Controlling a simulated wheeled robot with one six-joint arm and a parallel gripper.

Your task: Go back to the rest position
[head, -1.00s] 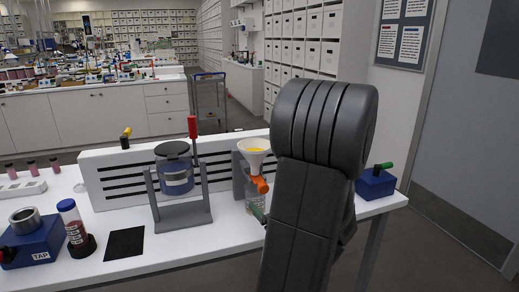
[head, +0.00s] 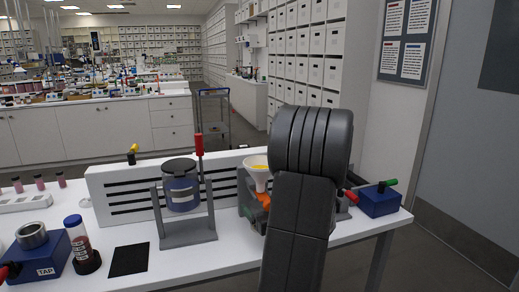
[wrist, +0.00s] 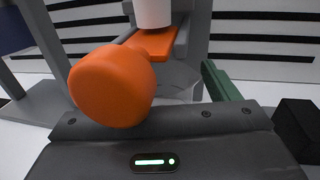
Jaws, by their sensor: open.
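My gripper (wrist: 160,135) shows in the wrist view as a dark body across the bottom with a green light. Its jaws are open and nothing is held in them. In the head view my arm hides it. A large orange knob (wrist: 112,86) is close in front of it in the wrist view, below a white spout (wrist: 153,12). In the head view the white funnel (head: 256,175) with yellow in it stands just left of my arm, with the orange part (head: 263,201) below it.
A blue jar (head: 181,192) sits in a grey stand (head: 188,235) on the white table. A blue box (head: 378,203) with red and green handles is at right. A TAP box (head: 42,258), a capped tube (head: 84,245) and a black pad (head: 128,260) are at left.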

